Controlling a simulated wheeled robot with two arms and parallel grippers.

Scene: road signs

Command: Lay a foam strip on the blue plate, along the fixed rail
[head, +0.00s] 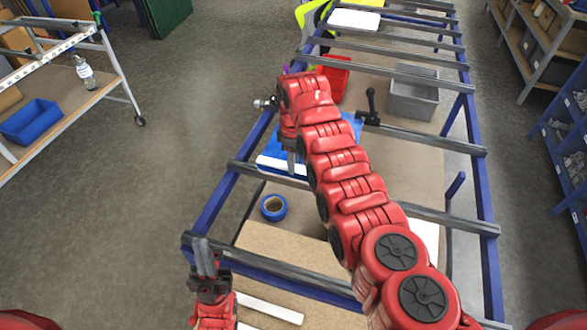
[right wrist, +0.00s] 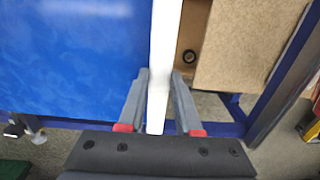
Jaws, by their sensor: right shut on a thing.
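My right gripper (right wrist: 162,80) is shut on a white foam strip (right wrist: 163,40), one finger on each side of it. In the head view, this strip (head: 272,162) runs along the near edge of the blue plate (head: 352,121); I cannot tell whether it touches the plate. My right arm hides much of the plate. The plate (right wrist: 75,55) lies left of the strip in the right wrist view. I cannot make out the fixed rail for sure. My left gripper (head: 206,258) is at the lower left, apart from the plate, its finger gap unclear. Another white strip (head: 270,307) lies near it.
A black clamp handle (head: 371,105) stands at the plate's right. A red bin (head: 334,82) and a grey bin (head: 412,100) stand behind. Grey crossbars (head: 435,139) span the blue frame.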

